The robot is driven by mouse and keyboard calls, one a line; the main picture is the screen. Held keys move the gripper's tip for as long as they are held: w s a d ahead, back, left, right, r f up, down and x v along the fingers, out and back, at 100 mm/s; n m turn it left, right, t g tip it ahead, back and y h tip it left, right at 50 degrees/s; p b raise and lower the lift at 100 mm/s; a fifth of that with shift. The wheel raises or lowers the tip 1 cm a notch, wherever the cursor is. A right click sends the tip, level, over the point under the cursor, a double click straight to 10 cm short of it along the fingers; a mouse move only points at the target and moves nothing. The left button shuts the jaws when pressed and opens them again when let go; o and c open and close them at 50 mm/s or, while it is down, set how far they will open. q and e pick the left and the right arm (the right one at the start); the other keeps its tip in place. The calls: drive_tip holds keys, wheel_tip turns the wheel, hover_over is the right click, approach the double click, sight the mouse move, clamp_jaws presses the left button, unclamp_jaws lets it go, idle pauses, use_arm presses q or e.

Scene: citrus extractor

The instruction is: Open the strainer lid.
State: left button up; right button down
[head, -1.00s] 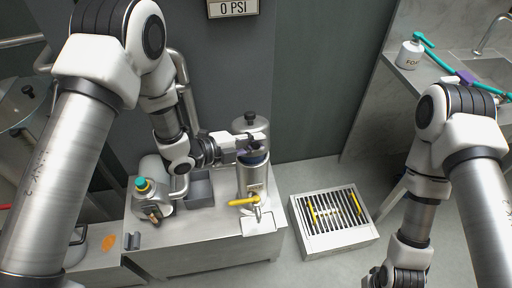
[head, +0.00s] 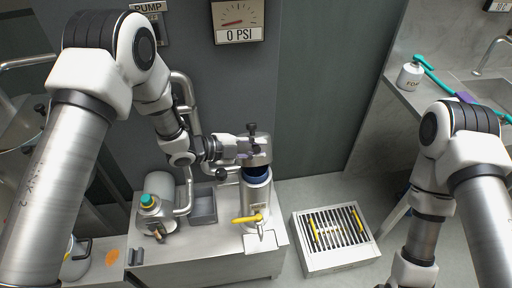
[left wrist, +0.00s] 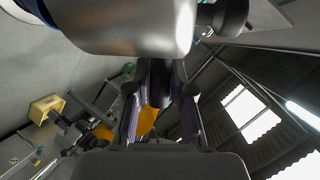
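The strainer (head: 256,205) is an upright steel cylinder on the metal bench, with a yellow-handled valve (head: 246,218) on its front. Its domed steel lid (head: 261,151) stands raised at the top, and a dark blue opening (head: 256,174) shows below it. My left gripper (head: 248,143) is at the lid, coming from the left. In the left wrist view a dark handle (left wrist: 160,85) sits between the two fingers, which look closed against it; the steel body (left wrist: 125,25) above hides part of it. My right gripper is out of view; only its arm shows at right.
A pump with a teal cap (head: 148,203) and a grey bin (head: 203,208) stand left of the strainer. A gauge reading 0 PSI (head: 238,22) hangs behind. A floor grate (head: 335,235) lies at right.

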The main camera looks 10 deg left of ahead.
use_arm(q)
drive_tip(key=shift+o, duration=1.1)
drive_tip(key=shift+d, duration=0.1)
drive_tip(key=v, duration=1.2)
